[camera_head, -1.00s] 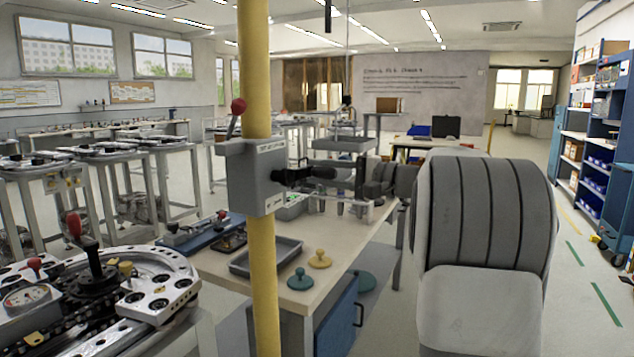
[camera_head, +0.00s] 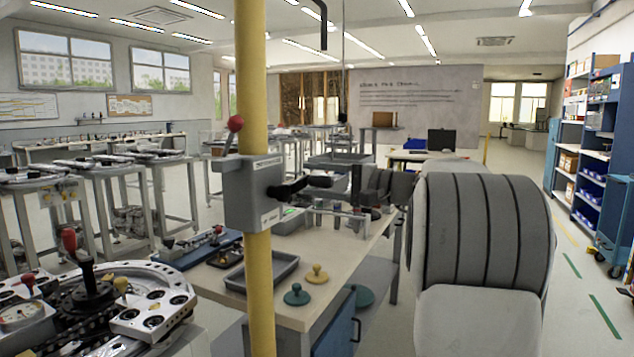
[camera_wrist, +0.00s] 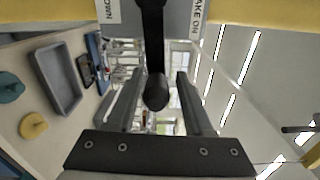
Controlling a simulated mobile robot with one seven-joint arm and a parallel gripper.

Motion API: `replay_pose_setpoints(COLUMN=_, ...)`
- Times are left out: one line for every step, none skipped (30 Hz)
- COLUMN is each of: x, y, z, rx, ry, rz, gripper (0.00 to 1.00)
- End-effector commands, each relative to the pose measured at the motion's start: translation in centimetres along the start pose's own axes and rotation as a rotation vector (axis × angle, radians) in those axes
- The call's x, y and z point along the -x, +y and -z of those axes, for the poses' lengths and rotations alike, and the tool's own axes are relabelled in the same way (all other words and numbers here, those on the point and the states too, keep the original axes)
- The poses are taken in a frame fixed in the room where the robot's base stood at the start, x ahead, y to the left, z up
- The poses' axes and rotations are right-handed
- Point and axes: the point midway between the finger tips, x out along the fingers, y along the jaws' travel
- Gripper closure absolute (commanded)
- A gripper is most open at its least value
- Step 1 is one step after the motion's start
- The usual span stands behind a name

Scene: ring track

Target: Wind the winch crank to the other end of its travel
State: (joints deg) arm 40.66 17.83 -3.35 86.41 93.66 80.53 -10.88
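The winch is a grey box (camera_head: 253,192) fixed to a yellow post, with a red-knobbed lever (camera_head: 235,123) on its upper left. Its black crank (camera_head: 287,189) sticks out on the right side towards my gripper (camera_head: 325,183). In the wrist view the crank arm comes down from the top and ends in a rounded black knob (camera_wrist: 157,93). My gripper (camera_wrist: 159,76) is open there, one finger on each side of the knob, with visible gaps. Box labels are partly cut off; one ends in "AKE ON".
A workbench (camera_head: 340,262) behind the post carries a grey tray (camera_head: 262,271), a green knob (camera_head: 297,295) and a yellow knob (camera_head: 317,275). A round machine (camera_head: 105,300) with levers stands at lower left. Blue shelving (camera_head: 590,140) is far right, with open floor before it.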

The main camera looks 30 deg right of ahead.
Motion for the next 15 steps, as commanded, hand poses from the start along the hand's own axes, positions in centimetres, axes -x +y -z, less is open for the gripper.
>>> replay_pose_setpoints(x=0.0, y=0.1, z=0.0, rx=-0.001, ry=0.0, rz=-0.001, gripper=0.39)
replay_pose_setpoints(x=0.0, y=0.1, z=0.0, rx=-0.001, ry=0.0, rz=-0.001, gripper=0.39)
replay_pose_setpoints(x=0.0, y=0.1, z=0.1, rx=-0.002, ry=0.001, rz=-0.001, gripper=0.39)
replay_pose_setpoints(x=0.0, y=0.1, z=0.1, rx=-0.002, ry=0.001, rz=-0.002, gripper=0.39)
replay_pose_setpoints(x=0.0, y=0.2, z=0.1, rx=-0.002, ry=0.001, rz=-0.002, gripper=0.39)
replay_pose_setpoints(x=0.0, y=0.2, z=0.1, rx=-0.002, ry=0.001, rz=-0.002, gripper=0.39)
replay_pose_setpoints(x=0.0, y=0.2, z=0.1, rx=-0.003, ry=0.001, rz=-0.002, gripper=0.39)
replay_pose_setpoints(x=0.0, y=0.2, z=0.1, rx=-0.003, ry=0.001, rz=-0.002, gripper=0.39)
replay_pose_setpoints(x=0.0, y=0.2, z=0.1, rx=-0.003, ry=0.001, rz=-0.002, gripper=0.39)
replay_pose_setpoints(x=0.1, y=0.2, z=0.1, rx=-0.003, ry=0.002, rz=-0.003, gripper=0.39)
replay_pose_setpoints(x=0.2, y=0.2, z=0.1, rx=-0.003, ry=0.002, rz=-0.003, gripper=0.39)
replay_pose_setpoints(x=0.5, y=0.2, z=0.1, rx=-0.003, ry=0.003, rz=-0.003, gripper=0.39)
replay_pose_setpoints(x=0.8, y=0.2, z=0.2, rx=-0.003, ry=0.003, rz=-0.003, gripper=0.39)
replay_pose_setpoints(x=1.1, y=0.1, z=0.2, rx=-0.003, ry=0.003, rz=-0.003, gripper=0.39)
replay_pose_setpoints(x=1.8, y=0.1, z=0.2, rx=-0.003, ry=0.005, rz=-0.003, gripper=0.39)
